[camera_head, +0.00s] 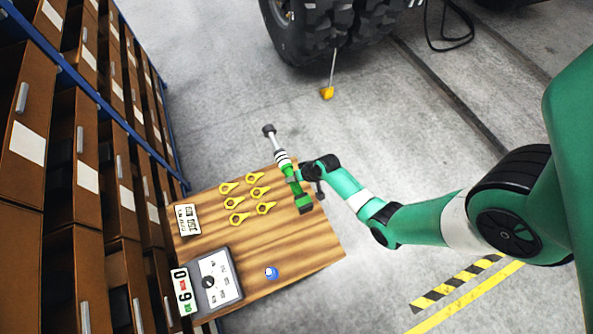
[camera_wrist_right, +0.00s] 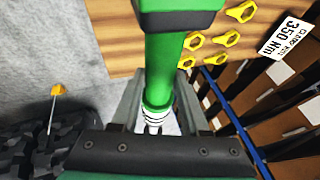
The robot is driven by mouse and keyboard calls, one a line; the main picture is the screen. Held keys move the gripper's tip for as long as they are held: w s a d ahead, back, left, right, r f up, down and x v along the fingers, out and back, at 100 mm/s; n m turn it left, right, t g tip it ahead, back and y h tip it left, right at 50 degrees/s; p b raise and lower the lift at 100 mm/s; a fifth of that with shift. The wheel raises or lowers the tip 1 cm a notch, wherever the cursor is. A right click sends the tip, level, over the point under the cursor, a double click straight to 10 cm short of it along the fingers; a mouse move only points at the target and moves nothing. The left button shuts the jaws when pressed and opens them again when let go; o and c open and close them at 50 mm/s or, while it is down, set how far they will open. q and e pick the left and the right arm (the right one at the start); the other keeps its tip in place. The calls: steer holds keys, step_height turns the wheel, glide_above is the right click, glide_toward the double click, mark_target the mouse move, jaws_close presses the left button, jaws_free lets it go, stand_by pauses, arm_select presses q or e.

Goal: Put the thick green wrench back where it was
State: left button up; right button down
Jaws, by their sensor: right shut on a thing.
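The thick green wrench (camera_head: 285,175) has a black head at one end, white bands and a grey shaft. It lies across the far right corner of the wooden table (camera_head: 315,250), and its shaft end juts past the table edge over the floor. My right gripper (camera_head: 297,177) is shut on its green part. In the right wrist view the green wrench (camera_wrist_right: 172,60) runs between the two fingers of my right gripper (camera_wrist_right: 158,108). I cannot tell whether the wrench touches the table. My left gripper is not in view.
Several yellow ring-ended pieces (camera_head: 234,203) lie on the table beside a "350 Nm" card (camera_wrist_right: 287,38). A grey dial box (camera_head: 225,287), a number card (camera_head: 182,290) and a blue knob (camera_head: 271,273) are nearer. Brown drawer bins (camera_head: 85,160) stand at left. A large tyre (camera_head: 310,30) is beyond.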

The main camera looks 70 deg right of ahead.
mark_target(303, 205)
steer(key=s+a+f+b, duration=0.1)
steer(key=a, duration=0.1)
steer(key=s+a+f+b, duration=0.2)
steer(key=a, duration=0.1)
steer(key=s+a+f+b, duration=0.2)
steer(key=shift+s+a, duration=0.2)
steer(key=shift+s, duration=0.05)
steer(key=s+a+f, duration=0.1)
steer(key=s+a+f+b, duration=0.1)
steer(key=f, duration=0.1)
steer(key=shift+a+f, duration=0.1)
steer(key=shift+a, duration=0.15)
steer(key=shift+a+f, duration=0.2)
steer(key=shift+f, duration=0.15)
steer(key=f, duration=0.3)
steer(key=shift+s+a+f+b, duration=0.15)
steer(key=shift+s+a+b, duration=0.2)
steer(key=shift+b, duration=0.05)
steer(key=shift+f, duration=0.3)
